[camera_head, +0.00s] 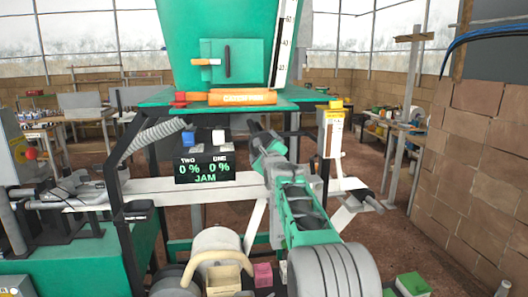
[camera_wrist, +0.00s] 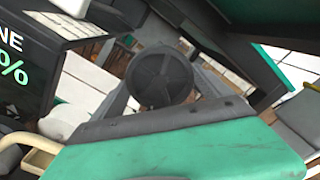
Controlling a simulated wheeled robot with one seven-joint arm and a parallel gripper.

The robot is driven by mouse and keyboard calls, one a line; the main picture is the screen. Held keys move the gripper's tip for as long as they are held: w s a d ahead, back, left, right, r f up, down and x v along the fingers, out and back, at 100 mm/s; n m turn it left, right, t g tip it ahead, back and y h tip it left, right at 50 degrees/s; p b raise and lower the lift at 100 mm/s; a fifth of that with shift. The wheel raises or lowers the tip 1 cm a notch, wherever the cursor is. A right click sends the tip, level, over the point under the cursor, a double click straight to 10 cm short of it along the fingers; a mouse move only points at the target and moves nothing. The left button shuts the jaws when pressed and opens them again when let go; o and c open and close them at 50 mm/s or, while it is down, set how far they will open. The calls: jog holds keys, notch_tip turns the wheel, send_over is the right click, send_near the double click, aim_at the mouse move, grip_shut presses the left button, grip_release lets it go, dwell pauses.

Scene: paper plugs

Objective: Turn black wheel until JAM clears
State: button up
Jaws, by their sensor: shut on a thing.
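The black wheel (camera_wrist: 160,75) shows face-on in the wrist view as a round dark disc. My gripper (camera_wrist: 164,90) has its grey fingers on either side of the wheel and is shut on it. In the head view my gripper (camera_head: 263,136) is at the far end of my green and grey arm, under the green machine. There I cannot make out the wheel, which my gripper hides. The black display (camera_head: 205,166) reads TWO 0%, ONE 0% and JAM in green. Part of the display (camera_wrist: 28,60) shows at the left of the wrist view.
The large green hopper (camera_head: 220,45) stands above, with an orange bar (camera_head: 243,97) on its front ledge. A white beam (camera_head: 165,190) crosses behind my arm. A yellow-topped post (camera_head: 333,130) stands right of my gripper. A brick wall (camera_head: 470,170) closes the right side.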

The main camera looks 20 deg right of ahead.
jog(key=n+b, duration=0.6)
jog(key=n, duration=1.5)
jog(key=shift+n, duration=0.3)
jog(key=o, duration=1.2)
